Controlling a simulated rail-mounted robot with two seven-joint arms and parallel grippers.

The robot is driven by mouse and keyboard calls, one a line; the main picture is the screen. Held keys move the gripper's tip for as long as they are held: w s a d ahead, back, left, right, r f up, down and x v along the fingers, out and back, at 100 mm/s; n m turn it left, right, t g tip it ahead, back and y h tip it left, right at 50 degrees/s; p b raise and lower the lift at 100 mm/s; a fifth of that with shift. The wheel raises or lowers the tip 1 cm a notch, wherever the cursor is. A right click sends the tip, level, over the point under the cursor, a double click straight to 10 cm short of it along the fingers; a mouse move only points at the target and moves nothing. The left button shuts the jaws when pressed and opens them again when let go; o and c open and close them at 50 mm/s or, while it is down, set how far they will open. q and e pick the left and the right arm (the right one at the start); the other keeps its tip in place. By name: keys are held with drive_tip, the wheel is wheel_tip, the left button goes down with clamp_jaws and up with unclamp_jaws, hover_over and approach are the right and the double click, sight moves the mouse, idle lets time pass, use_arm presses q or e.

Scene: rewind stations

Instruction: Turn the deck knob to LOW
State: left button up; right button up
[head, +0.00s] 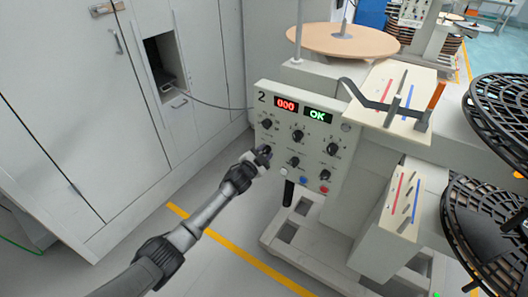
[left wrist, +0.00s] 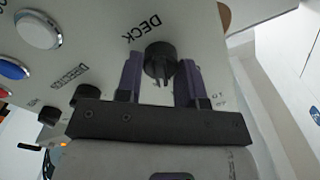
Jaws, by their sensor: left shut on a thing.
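The control panel (head: 312,116) marked 2 has a red display reading 000, a green display reading OK and several black knobs. My left gripper (head: 264,155) is at the lower left knob of this panel. In the left wrist view the black deck knob (left wrist: 159,60) sits beside the word DECK, between the two purple fingers of my left gripper (left wrist: 160,78). The gripper is shut on the knob. The knob's setting marks are mostly hidden or too blurred to read. My right gripper is in neither view.
Other knobs stand close by, one marked DIRECTION (left wrist: 86,98). A blue button (head: 303,181) and a red button (head: 323,189) are low on the panel. A black handle (head: 288,192) hangs below. Grey cabinets (head: 60,90) stand left. Black reels (head: 500,110) are at right.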

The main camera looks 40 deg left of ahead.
use_arm(q)
drive_tip(key=shift+f+m, duration=0.1)
drive_tip(key=shift+m, duration=0.6)
drive_tip(key=o, duration=0.9)
drive_tip(key=shift+s, duration=0.15)
drive_tip(key=shift+s+p, duration=0.35)
drive_tip(key=s+p, duration=0.1)
drive_tip(key=s, duration=0.3)
drive_tip(key=s+d+p, duration=0.1)
drive_tip(key=s, duration=0.3)
drive_tip(key=s+p, duration=0.1)
drive_tip(key=s, duration=0.3)
drive_tip(key=shift+s+d+p, duration=0.2)
drive_tip(key=shift+s+p, duration=0.15)
drive_tip(key=shift+s, duration=0.05)
